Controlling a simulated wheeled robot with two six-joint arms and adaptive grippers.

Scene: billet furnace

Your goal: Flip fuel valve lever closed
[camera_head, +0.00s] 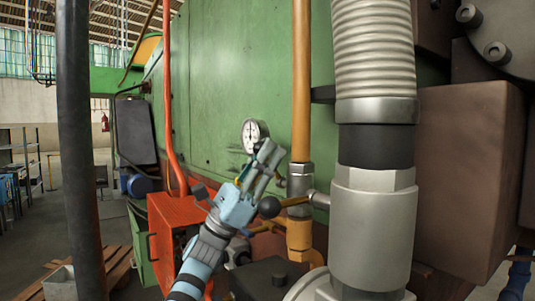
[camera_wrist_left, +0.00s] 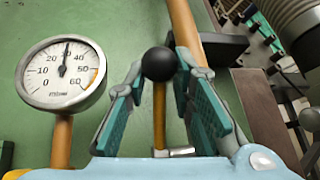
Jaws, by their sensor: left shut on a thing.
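The fuel valve lever is a brass-coloured rod with a black ball knob (camera_head: 270,207). In the head view it sticks out to the left, almost level, from the valve on the orange pipe (camera_head: 301,90). In the left wrist view the knob and the lever's rod (camera_wrist_left: 159,115) stand between the two teal-padded fingers. My right gripper is not in view.
A round pressure gauge (camera_head: 252,134) sits just behind the left gripper, also in the left wrist view (camera_wrist_left: 62,73). A thick silver pipe (camera_head: 372,230) stands close on the right. A red box (camera_head: 177,235) is below left. The green furnace wall (camera_head: 235,60) lies behind.

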